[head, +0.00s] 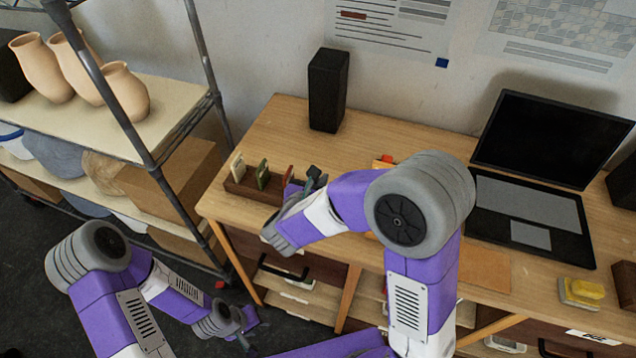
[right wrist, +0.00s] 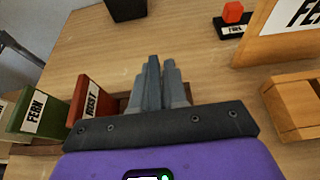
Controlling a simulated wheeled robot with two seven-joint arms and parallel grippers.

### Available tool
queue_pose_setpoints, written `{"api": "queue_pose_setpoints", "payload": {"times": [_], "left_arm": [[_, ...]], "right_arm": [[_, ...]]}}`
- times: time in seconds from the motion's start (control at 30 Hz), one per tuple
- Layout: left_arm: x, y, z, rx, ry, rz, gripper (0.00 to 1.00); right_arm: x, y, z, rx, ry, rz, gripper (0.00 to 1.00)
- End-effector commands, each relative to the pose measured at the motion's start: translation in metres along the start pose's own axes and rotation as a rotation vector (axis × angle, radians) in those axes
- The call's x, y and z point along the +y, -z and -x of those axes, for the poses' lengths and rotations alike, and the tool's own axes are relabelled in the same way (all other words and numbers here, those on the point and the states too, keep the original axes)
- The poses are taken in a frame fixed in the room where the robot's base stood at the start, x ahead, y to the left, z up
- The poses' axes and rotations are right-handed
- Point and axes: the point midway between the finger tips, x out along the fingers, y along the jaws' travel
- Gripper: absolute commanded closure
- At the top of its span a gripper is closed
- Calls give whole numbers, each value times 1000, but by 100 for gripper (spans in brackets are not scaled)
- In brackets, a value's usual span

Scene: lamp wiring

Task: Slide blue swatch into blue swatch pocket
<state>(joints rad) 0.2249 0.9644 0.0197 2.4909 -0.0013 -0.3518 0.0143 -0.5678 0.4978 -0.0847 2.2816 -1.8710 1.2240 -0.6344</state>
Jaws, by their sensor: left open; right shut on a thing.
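The wooden swatch rack (head: 236,187) stands at the desk's left. It holds a cream swatch (head: 238,166), a green swatch (head: 263,175) labelled FERN and a rust swatch (head: 288,174). The green (right wrist: 34,117) and rust (right wrist: 91,103) swatches show left of my right gripper (right wrist: 161,68) in the right wrist view. My right gripper (head: 314,178) is shut at the rack's right end, beside the rust swatch. The blue swatch, which I take to be in it, is hidden by the fingers and body. The blue pocket is hidden too. My left gripper (head: 246,328) is open, low beside the desk.
A black speaker (head: 328,90) stands behind the rack. A laptop (head: 540,185) is at the right, with a yellow sponge-like block (head: 582,290) in front. A red block (right wrist: 233,11) on a black base is right of my right gripper. Shelving with vases (head: 125,92) stands left.

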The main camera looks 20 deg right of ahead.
Motion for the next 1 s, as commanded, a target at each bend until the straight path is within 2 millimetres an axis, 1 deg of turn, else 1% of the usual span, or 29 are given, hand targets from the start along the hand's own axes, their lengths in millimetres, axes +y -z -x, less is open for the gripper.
{"api": "queue_pose_setpoints", "payload": {"times": [0.03, 0.27, 0.43, 0.47, 0.6, 0.87, 1.0], "left_arm": [[0, 0, -1, 0, 0, 0, 57], [0, 0, -1, 0, 0, 0, 57], [-2, 0, -6, 0, 0, 0, 57], [-2, 0, -4, 0, 0, 0, 57], [-1, 0, -4, 0, 0, 0, 57], [-1, 0, -4, 0, 0, 0, 57], [0, 0, 1, 0, 0, 0, 57]], "right_arm": [[0, 4, -2, 0, 0, 1, 100], [0, 3, -2, -1, -1, -2, 100], [0, 8, -3, -1, -1, -2, 100], [0, 7, -3, -1, -1, -2, 83], [0, 6, -3, -1, -1, -1, 62], [0, 6, -2, -1, -1, -1, 62], [1, 1, 1, -1, -2, -1, 62]]}}
